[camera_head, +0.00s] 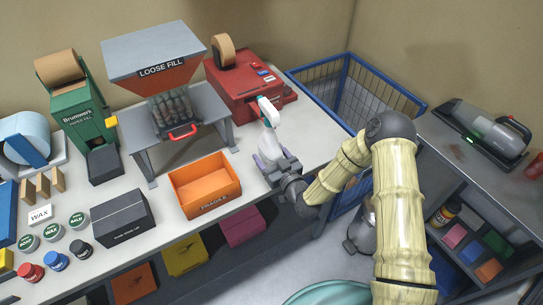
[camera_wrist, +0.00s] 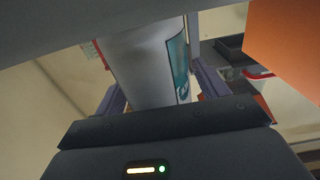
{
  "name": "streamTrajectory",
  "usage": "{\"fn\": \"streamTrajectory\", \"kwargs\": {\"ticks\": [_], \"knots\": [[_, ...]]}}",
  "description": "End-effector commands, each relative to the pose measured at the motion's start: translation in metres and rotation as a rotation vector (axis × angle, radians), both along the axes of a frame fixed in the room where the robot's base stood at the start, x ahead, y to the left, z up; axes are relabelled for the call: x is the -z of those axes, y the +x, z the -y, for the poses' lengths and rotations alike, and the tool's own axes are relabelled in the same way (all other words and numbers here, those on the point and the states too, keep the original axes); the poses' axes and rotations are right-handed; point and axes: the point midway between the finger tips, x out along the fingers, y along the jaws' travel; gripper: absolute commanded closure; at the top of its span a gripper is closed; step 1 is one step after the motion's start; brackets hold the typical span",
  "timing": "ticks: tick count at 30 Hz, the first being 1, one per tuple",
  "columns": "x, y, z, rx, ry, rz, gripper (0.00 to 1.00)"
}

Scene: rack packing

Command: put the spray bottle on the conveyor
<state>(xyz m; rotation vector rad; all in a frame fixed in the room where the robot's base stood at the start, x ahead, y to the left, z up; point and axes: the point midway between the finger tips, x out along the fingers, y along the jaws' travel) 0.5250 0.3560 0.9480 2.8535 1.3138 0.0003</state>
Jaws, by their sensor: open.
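The spray bottle (camera_head: 269,142) stands upright on the white worktable, white with a teal-and-white trigger head. In the wrist view its white body (camera_wrist: 145,65) with a teal label lies between the two purple fingers. My gripper (camera_head: 270,162) is at the bottle's lower part, with its open jaws on either side of it. In the wrist view the gripper (camera_wrist: 160,92) shows some gap beside the bottle; contact cannot be told. I cannot make out a conveyor in either view.
An orange "FRAGILE" box (camera_head: 205,205) stands left of the bottle. A red tape machine (camera_head: 240,100) and the "LOOSE FILL" hopper (camera_head: 150,48) are behind. A blue wire cage (camera_head: 345,85) stands beyond the table's right end. A grey shelf unit (camera_head: 455,165) with a handheld vacuum (camera_head: 485,135) is at right.

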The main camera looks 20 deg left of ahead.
Motion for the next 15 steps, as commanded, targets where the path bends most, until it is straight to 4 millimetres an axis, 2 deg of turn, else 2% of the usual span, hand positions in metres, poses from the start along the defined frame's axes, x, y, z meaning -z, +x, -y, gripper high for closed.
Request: {"fn": "streamTrajectory", "kwargs": {"ticks": [4, 7, 15], "knots": [[-0.004, 0.0, 0.0, 0.0, 0.0, 0.0, 0.27], [0.0, -0.006, 0.007, -0.001, -0.001, -0.002, 0.27], [0.001, -0.034, 0.04, 0.0, -0.002, -0.002, 0.27]]}}
